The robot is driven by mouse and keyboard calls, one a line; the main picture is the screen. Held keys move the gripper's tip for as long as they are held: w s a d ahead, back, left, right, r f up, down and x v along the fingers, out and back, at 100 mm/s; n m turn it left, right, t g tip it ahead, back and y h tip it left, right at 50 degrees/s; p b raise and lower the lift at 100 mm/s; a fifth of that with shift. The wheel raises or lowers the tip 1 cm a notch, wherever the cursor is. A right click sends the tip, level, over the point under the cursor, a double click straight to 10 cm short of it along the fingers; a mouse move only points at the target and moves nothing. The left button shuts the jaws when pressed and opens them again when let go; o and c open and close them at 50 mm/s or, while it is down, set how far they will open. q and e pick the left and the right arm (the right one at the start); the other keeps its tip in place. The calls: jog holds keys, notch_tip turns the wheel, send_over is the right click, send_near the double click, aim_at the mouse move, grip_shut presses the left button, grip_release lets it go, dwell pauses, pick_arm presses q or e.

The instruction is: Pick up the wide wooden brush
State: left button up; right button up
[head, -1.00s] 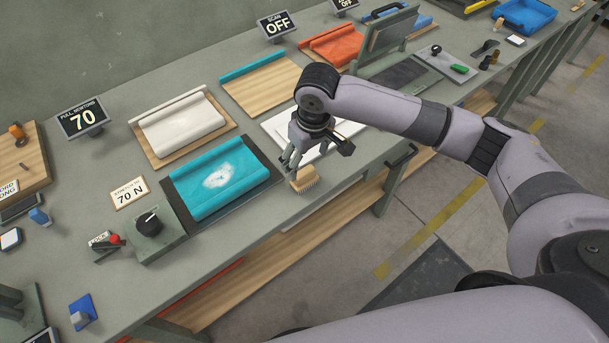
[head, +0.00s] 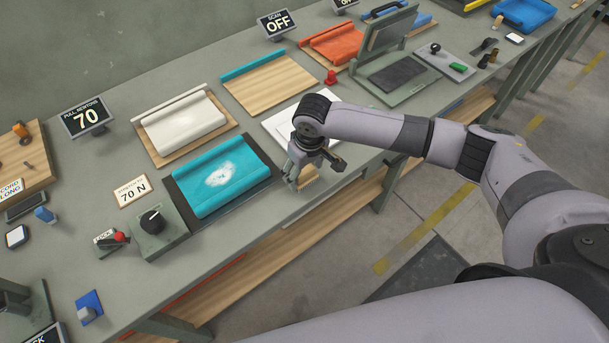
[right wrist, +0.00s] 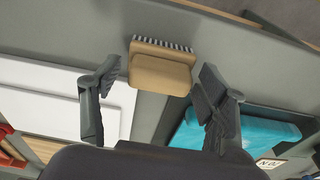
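The wide wooden brush (head: 309,182) lies near the front edge of the grey bench, right of the turquoise sheet, partly hidden by my right gripper in the head view. My right gripper (head: 299,178) points down over it. In the right wrist view the brush (right wrist: 160,73) shows its tan wooden body and a row of pale bristles. It sits between the two spread fingers of my right gripper (right wrist: 160,80), with a visible gap on each side. The gripper is open and holds nothing. My left gripper is not in view.
A turquoise sheet (head: 220,179) lies on a dark board left of the brush. A white board (head: 279,125) lies behind it. A control box with a black knob (head: 152,221) stands further left. The bench's front edge runs close by the brush.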

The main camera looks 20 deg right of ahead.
aim_at(305, 170)
jog(key=c, duration=1.1)
jog(key=shift+o, duration=0.2)
notch_tip(305, 170, up, 20)
jog(key=b, duration=0.3)
